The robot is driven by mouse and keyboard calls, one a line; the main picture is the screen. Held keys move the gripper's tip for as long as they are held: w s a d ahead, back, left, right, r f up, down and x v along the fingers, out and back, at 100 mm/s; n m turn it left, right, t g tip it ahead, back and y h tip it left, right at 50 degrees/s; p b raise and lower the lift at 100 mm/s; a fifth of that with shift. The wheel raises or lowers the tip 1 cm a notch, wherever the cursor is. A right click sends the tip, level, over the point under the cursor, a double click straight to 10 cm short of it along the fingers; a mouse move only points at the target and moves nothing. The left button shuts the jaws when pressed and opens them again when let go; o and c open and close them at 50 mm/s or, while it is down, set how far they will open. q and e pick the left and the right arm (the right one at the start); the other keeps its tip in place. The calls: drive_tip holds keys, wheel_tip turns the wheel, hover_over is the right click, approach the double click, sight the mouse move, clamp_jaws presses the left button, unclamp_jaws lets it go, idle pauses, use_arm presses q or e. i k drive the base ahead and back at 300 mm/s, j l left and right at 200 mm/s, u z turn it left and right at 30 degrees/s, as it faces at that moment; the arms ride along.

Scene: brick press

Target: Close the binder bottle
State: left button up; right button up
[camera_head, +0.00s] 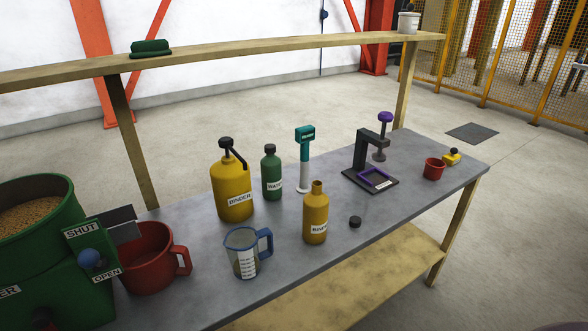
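The smaller yellow binder bottle (315,218) stands upright near the front edge of the grey table, with its neck open and uncapped. A small black cap (355,221) lies on the table just to the right of it, apart from the bottle. A larger yellow binder jug (232,188) with a black pump top stands behind and to the left. Neither of my grippers shows in the head view.
The table (400,205) also holds a green water bottle (271,172), a teal-topped device (304,158), a measuring jug (242,252), a red mug (150,258), a press (371,165) and a red cup (433,169). A wooden shelf (230,59) spans behind. The table around the cap is clear.

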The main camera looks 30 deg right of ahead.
sight(315, 203)
drive_tip(key=z, duration=1.4)
